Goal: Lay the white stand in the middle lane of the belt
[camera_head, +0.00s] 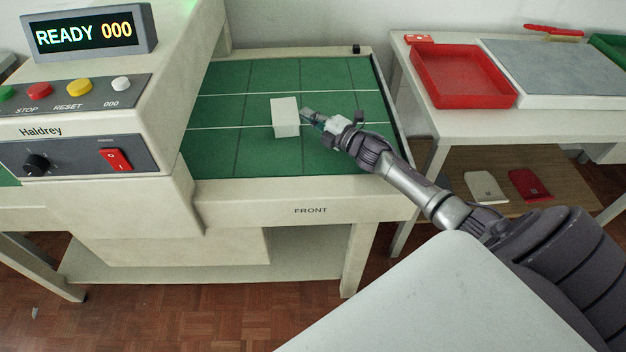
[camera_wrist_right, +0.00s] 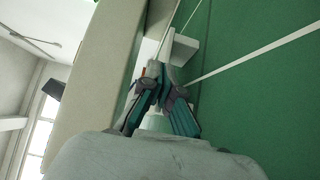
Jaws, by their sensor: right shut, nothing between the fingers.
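The white stand (camera_head: 285,116) is a pale block on the green belt (camera_head: 222,155). Its back part is in the middle lane, and its front lower edge appears to reach over the white line between the middle and front lanes. My right gripper (camera_head: 309,115) is shut and empty, just right of the stand. In the right wrist view the stand (camera_wrist_right: 183,49) shows just beyond the fingertips (camera_wrist_right: 163,78); I cannot tell whether they touch it. My left gripper is not in view.
The machine housing with its READY display (camera_head: 90,34) stands left of the belt. A side table at right holds a red tray (camera_head: 462,75) and a grey board (camera_head: 560,68). White (camera_head: 486,187) and red (camera_head: 529,184) items lie on its lower shelf. The belt around the stand is clear.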

